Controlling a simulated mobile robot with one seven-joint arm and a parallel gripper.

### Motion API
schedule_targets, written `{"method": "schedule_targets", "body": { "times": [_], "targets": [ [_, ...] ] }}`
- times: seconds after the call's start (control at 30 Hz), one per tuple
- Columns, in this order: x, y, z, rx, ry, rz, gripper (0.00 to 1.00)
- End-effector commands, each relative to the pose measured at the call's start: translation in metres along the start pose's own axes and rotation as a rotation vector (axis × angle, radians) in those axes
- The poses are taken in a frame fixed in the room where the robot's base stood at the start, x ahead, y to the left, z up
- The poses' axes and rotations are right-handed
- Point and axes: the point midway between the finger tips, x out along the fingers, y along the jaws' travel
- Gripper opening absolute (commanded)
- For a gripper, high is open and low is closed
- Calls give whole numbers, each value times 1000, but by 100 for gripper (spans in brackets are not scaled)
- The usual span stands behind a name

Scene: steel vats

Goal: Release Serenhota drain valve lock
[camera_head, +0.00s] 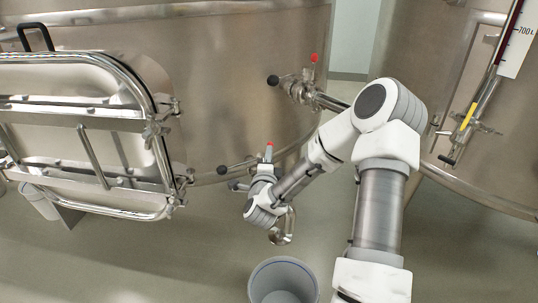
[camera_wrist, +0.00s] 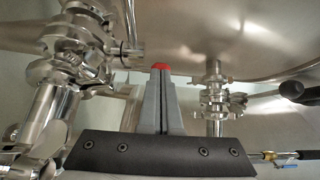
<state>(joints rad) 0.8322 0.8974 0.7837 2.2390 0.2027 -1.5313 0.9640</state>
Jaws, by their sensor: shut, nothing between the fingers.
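In the wrist view, the two grey fingers of my gripper (camera_wrist: 160,76) are shut together and empty. A red cap (camera_wrist: 160,67) shows just beyond their tips; I cannot tell whether they touch it. In the head view, the lower valve (camera_head: 239,186) at the vat's bottom has a red-topped piece (camera_head: 268,149) and a black-ended lever (camera_head: 222,170). My wrist is in front of this valve and hides part of it. A black handle end (camera_wrist: 297,90) shows at right in the wrist view. No name label is readable.
A second valve (camera_head: 300,90) with a red cap (camera_head: 314,58) sits higher on the vat (camera_head: 225,65). A steel hatch (camera_head: 80,125) stands out at left. A grey bucket (camera_head: 283,267) stands on the floor below. Steel pipe fittings (camera_wrist: 75,50) are close left of my fingers.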

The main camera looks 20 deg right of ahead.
Motion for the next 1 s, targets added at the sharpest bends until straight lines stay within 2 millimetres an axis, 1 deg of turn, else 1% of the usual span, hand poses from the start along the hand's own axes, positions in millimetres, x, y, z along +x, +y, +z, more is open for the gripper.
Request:
{"method": "schedule_targets", "body": {
  "times": [0.67,0.87,1.0],
  "targets": [
    [3,-4,-5,81,1,53,0],
    [5,-6,-8,136,3,91,0],
    [7,-10,-12,210,2,140,0]
  ]
}}
